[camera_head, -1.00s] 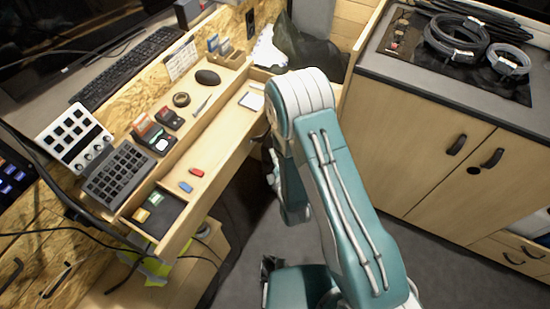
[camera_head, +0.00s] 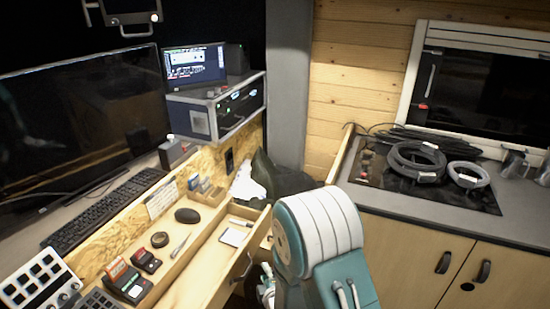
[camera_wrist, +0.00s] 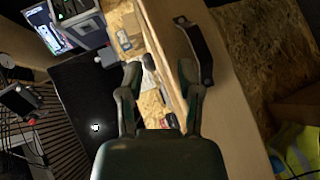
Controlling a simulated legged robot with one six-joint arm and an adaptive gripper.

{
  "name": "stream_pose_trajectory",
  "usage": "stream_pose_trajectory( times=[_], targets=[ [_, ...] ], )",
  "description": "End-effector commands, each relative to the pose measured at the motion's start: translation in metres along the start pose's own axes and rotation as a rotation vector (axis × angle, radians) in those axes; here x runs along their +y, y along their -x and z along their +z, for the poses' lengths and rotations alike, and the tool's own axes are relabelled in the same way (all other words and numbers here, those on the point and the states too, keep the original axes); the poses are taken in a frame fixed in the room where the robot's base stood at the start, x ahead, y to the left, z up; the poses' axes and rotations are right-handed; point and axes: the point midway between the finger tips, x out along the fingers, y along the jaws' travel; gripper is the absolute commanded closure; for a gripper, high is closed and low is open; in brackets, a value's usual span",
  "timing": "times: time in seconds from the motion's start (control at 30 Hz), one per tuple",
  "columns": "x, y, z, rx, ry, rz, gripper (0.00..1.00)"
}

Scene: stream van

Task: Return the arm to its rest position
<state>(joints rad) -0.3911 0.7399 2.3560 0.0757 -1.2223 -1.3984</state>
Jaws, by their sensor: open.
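My teal and white arm (camera_head: 318,240) shows at the lower middle of the head view, bent beside the open drawer. Its lower part is cut off by the bottom edge, and I cannot make out my gripper there. In the wrist view my gripper (camera_wrist: 160,85) has its two dark fingers spread apart. Nothing is held between them. Behind the fingers is a wooden drawer front with a black handle (camera_wrist: 196,48), apart from them as far as I can tell.
The drawer (camera_head: 205,262) stands open beside my arm. The desk holds a monitor (camera_head: 80,120), a keyboard (camera_head: 105,208) and small items. A counter with coiled cables (camera_head: 415,165) stands right. A yellow vest (camera_wrist: 298,150) lies low in the wrist view.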

Motion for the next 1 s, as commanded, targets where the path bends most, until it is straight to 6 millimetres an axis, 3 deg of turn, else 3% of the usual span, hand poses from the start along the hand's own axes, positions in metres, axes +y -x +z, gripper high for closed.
stream_pose_trajectory(
  times=[0.03,0.1,0.27,0.47,0.77,1.0],
  targets=[
    [0.018,0.001,0.004,-0.013,-0.051,-0.012,0.55],
    [0.036,0.005,0.009,-0.034,-0.128,-0.044,0.55],
    [0.074,0.021,0.022,-0.089,-0.302,-0.117,0.55],
    [0.116,0.054,0.037,-0.174,-0.518,-0.193,0.55],
    [0.165,0.128,0.057,-0.332,-0.837,-0.283,0.55],
    [0.187,0.204,0.067,-0.488,-1.087,-0.325,0.55]
  ],
)
